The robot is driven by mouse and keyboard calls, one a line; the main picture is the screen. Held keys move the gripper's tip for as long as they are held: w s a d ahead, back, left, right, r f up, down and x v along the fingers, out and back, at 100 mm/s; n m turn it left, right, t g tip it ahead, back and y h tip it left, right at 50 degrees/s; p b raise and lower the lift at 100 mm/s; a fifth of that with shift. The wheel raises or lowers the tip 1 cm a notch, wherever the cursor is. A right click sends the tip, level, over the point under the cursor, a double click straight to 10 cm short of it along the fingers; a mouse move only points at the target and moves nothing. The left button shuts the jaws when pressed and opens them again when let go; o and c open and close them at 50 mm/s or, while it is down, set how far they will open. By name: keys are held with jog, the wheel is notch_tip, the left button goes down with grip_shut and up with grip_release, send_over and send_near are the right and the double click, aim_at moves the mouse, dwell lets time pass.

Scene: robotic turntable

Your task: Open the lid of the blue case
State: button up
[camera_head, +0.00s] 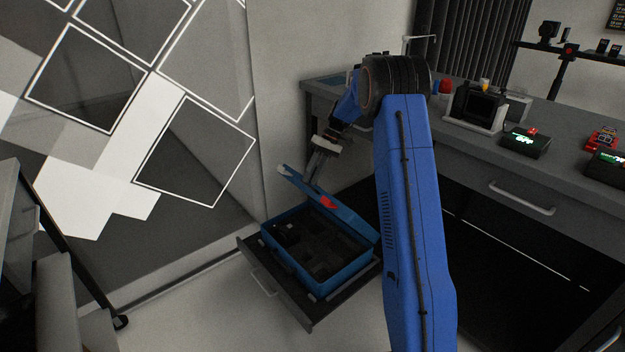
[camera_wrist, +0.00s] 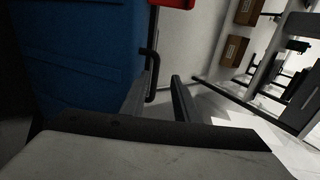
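The blue case (camera_head: 318,280) sits in a pulled-out drawer, with its dark compartmented inside showing. Its lid (camera_head: 345,217) stands raised and tilted up at the back, with a red piece on it. My gripper (camera_head: 311,184) is at the lid's upper left edge. In the wrist view the blue lid (camera_wrist: 85,60) fills the left side, with a black handle (camera_wrist: 153,62) along its edge. My gripper (camera_wrist: 160,85) has its fingers apart there. The handle shows between them; whether they touch it I cannot tell.
The dark drawer (camera_head: 293,314) juts out below a grey counter (camera_head: 465,135) holding several devices. A patterned wall panel (camera_head: 140,110) is at left. A dark cart (camera_head: 50,250) stands at the left edge. Pale floor is clear in front of the drawer.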

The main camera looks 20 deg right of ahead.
notch_tip(320, 180, up, 9)
jog(key=shift+f, duration=0.15)
dwell(0.4)
jog(key=shift+f, duration=0.1)
jog(key=c, duration=0.6)
jog(key=s+a+f+n+h, duration=0.1)
jog(key=s+f, duration=0.1)
jog(key=s+a+f+n+g+h, duration=0.1)
jog(key=s+a+f+h, duration=0.1)
jog(key=s+a+f+g+h, duration=0.1)
jog(key=s+f, duration=0.1)
jog(key=f, duration=0.1)
jog(key=shift+s+a+f+n+h, duration=0.1)
jog(key=shift+a+n+h, duration=0.1)
jog(key=shift+n+h, duration=0.15)
grip_shut()
jog(key=s+a+f+n+t+h, duration=0.35)
jog(key=n+h, duration=0.25)
jog(key=n, duration=0.2)
jog(key=s+a+f+n+t+h, duration=0.2)
jog(key=s+a+n+t+h, duration=0.1)
jog(key=a+n+t+h, duration=0.25)
jog(key=w+d+f+n+g, duration=0.1)
jog(key=w+d, duration=0.1)
jog(key=d, duration=0.3)
jog(key=w+d+f, duration=0.2)
jog(key=d, duration=0.3)
jog(key=shift+d+f+n+g, duration=0.25)
jog(key=shift+n+g, duration=0.15)
